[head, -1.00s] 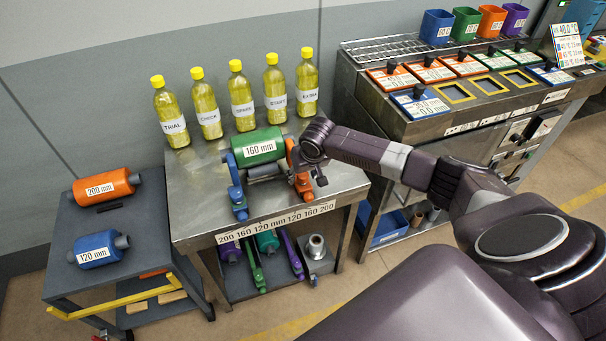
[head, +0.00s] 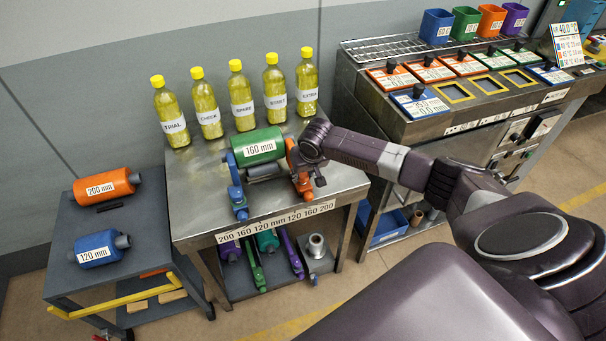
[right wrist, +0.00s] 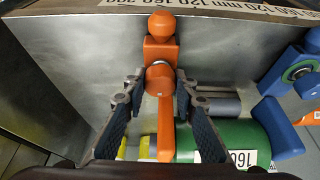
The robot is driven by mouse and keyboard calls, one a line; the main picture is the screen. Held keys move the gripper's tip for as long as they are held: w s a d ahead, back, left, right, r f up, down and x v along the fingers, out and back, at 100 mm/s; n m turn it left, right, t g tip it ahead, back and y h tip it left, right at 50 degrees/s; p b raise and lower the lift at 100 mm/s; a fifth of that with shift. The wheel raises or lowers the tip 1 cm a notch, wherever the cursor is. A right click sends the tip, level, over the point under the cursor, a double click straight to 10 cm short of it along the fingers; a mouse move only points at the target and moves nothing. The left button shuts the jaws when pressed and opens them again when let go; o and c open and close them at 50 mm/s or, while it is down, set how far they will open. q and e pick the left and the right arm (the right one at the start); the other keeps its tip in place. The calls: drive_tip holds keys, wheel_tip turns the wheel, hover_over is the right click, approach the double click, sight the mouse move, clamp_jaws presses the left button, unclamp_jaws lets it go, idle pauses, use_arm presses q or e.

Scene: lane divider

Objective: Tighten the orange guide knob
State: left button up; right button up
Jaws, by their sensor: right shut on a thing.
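The orange guide (head: 302,182) stands on the steel table at the right end of the green 160 mm roller (head: 262,143). In the right wrist view its round orange knob (right wrist: 160,76) sits between my fingertips. My right gripper (right wrist: 160,88) is shut on the knob; in the head view the gripper (head: 310,160) hides most of it. The blue guide (head: 237,188) stands at the roller's left end, and also shows in the right wrist view (right wrist: 278,128). My left gripper is not in view.
Several yellow-capped bottles (head: 240,98) stand along the table's back. An orange 200 mm roller (head: 102,187) and a blue 120 mm roller (head: 95,249) lie on the grey cart at left. Spare guides and rollers sit on the lower shelf. The table's front left is clear.

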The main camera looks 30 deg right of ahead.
drive_tip(key=shift+a+r+m+h+p, duration=0.1)
drive_tip(key=shift+m+h+p, duration=0.1)
drive_tip(key=shift+m+p, duration=0.4)
drive_tip(key=shift+a+r+m+h+p, duration=0.1)
drive_tip(key=shift+m+h+p, duration=0.1)
drive_tip(key=shift+m+p, duration=0.4)
drive_tip(key=shift+m+g+h+p, duration=0.3)
drive_tip(key=shift+m+p, duration=0.3)
drive_tip(key=shift+m, duration=0.3)
drive_tip(key=m+p, duration=0.1)
drive_tip(key=m, duration=0.1)
drive_tip(key=shift+f+m+g+h, duration=0.15)
drive_tip(key=shift+m+g+h, duration=0.15)
drive_tip(key=shift+g+h, duration=0.1)
drive_tip(key=shift+m, duration=0.9)
drive_tip(key=shift+d+f+m+g+h, duration=0.1)
drive_tip(key=shift+m+g+h, duration=0.3)
drive_tip(key=shift+m, duration=0.5)
drive_tip(key=m+g+b, duration=0.1)
drive_tip(key=m, duration=0.1)
drive_tip(key=shift+w+f+m+b, duration=0.1)
drive_tip(key=shift+m+b, duration=0.3)
drive_tip(key=m+g+b, duration=0.2)
drive_tip(key=m+b, duration=0.1)
drive_tip(key=m, duration=0.1)
drive_tip(key=shift+d+b, duration=0.1)
drive_tip(key=shift+b, duration=0.3)
drive_tip(key=shift+r+m+b, duration=0.2)
drive_tip(key=shift+m+b, duration=0.2)
drive_tip(key=shift+m, duration=0.2)
